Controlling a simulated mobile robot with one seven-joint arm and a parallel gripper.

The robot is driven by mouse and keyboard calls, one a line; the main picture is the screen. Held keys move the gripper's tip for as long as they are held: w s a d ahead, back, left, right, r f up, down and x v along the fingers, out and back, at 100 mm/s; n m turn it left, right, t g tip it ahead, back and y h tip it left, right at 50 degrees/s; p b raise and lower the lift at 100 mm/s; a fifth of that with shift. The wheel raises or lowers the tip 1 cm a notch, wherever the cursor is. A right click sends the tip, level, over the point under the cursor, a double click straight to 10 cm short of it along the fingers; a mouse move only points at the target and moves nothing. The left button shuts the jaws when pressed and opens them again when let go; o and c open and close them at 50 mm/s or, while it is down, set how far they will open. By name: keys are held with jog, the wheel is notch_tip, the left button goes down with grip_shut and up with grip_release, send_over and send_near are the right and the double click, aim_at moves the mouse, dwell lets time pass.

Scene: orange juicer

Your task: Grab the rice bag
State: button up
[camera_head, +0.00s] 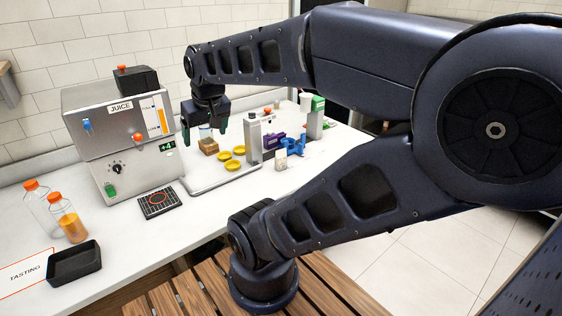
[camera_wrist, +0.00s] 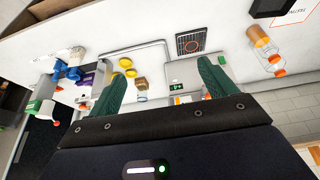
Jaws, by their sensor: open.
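A small clear packet with whitish contents (camera_head: 281,160), which looks like the rice bag, stands on the counter in front of the blue device. In the wrist view, a pale, clear bag-like shape (camera_wrist: 75,55) lies at the left beside the blue device; it seems to be the same thing. My gripper (camera_head: 204,126) is open and empty, pointing down above the counter near the juice machine, to the left of the packet and apart from it. Its two green fingers show spread in the wrist view (camera_wrist: 163,70).
A juice machine (camera_head: 118,135) stands left of my gripper. A wooden block (camera_head: 208,146) with a clear container and several yellow dishes (camera_head: 232,164) lie near a tray. A blue device (camera_head: 294,146) and a grey stand (camera_head: 253,138) are close to the packet. The front counter is partly clear.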

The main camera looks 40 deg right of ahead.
jog(key=shift+c, duration=0.4)
jog(key=w+d+f+m+y, duration=0.2)
jog(key=w+d+m, duration=0.4)
jog(key=w+m, duration=0.35)
jog(key=m+h, duration=0.3)
jog(key=m, duration=2.5)
send_near(282, 152)
jog(key=w+f, duration=0.1)
jog(key=x, duration=0.5)
jog(key=shift+d, duration=0.1)
jog(key=shift+s+a+x, duration=0.1)
jog(key=shift+s+x, duration=0.05)
jog(key=shift+x, duration=1.2)
jog(key=shift+s+a+x, duration=0.1)
jog(key=shift+a+x, duration=0.05)
jog(key=shift+x, duration=1.2)
jog(key=shift+f, duration=0.1)
